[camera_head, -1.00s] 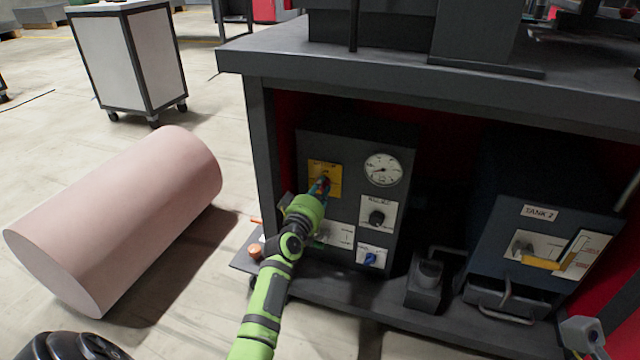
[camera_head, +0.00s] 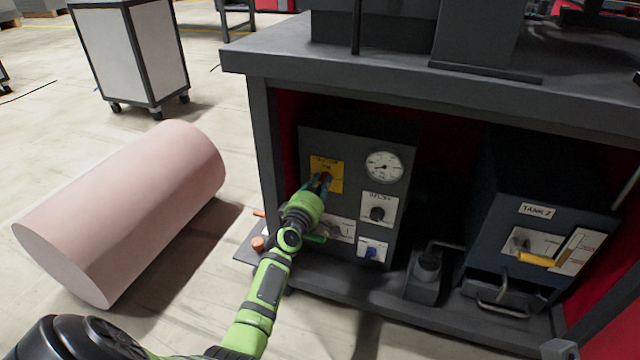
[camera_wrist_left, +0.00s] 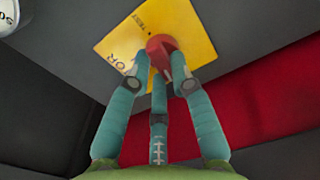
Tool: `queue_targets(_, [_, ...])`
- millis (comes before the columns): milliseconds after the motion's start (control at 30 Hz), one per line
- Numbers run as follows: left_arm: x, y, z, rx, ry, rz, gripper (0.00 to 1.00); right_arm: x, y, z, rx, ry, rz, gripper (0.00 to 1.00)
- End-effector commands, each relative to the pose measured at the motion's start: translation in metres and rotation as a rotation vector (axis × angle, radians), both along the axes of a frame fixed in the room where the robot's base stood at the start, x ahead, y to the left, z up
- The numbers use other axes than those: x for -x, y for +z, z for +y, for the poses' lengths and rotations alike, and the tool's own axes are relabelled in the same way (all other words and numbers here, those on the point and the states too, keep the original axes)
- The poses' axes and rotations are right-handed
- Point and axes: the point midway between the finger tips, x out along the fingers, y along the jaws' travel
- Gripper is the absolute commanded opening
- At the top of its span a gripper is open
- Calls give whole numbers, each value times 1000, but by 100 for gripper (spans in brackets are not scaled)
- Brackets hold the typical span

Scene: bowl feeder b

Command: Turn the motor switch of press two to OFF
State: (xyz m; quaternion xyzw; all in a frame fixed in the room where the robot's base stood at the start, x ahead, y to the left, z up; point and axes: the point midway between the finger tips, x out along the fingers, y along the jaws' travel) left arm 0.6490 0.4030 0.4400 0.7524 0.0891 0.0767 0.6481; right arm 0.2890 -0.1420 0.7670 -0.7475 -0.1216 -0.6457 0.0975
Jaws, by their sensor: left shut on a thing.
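The motor switch is a red knob (camera_wrist_left: 161,45) on a yellow plate (camera_wrist_left: 192,28) in the left wrist view. In the head view the yellow plate (camera_head: 337,175) sits at the upper left of a dark control panel (camera_head: 345,143). My left gripper (camera_head: 324,179) reaches the plate from below left. Its teal fingers (camera_wrist_left: 165,80) are closed around the red knob, with a fingertip on each visible side. The fingers hide part of the knob and lettering, so its pointing direction is hard to read. My right gripper is not in view.
The panel also carries a round gauge (camera_head: 384,167), a black knob (camera_head: 377,214) and a blue switch (camera_head: 371,252). The bench top (camera_head: 400,85) overhangs the panel. A tank box (camera_head: 510,235) with a yellow lever (camera_head: 541,260) stands right. A pink cylinder (camera_head: 120,210) lies on the floor left.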

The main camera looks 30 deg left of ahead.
Motion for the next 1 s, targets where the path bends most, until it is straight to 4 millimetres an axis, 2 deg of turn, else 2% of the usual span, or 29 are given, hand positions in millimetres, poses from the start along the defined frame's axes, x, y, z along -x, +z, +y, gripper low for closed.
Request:
queue_targets(300, [0,1,2,130,3,-34,0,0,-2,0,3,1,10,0])
queue_targets(867, [0,1,2,163,2,-42,0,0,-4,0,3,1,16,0])
queue_targets(900, [0,1,2,163,2,-42,26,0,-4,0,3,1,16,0])
queue_targets(933, [0,1,2,163,2,-42,38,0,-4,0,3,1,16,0])
queue_targets(967, [0,1,2,163,2,-42,46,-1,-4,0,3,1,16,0])
queue_targets(1000, [0,1,2,162,2,-42,46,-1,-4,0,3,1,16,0])
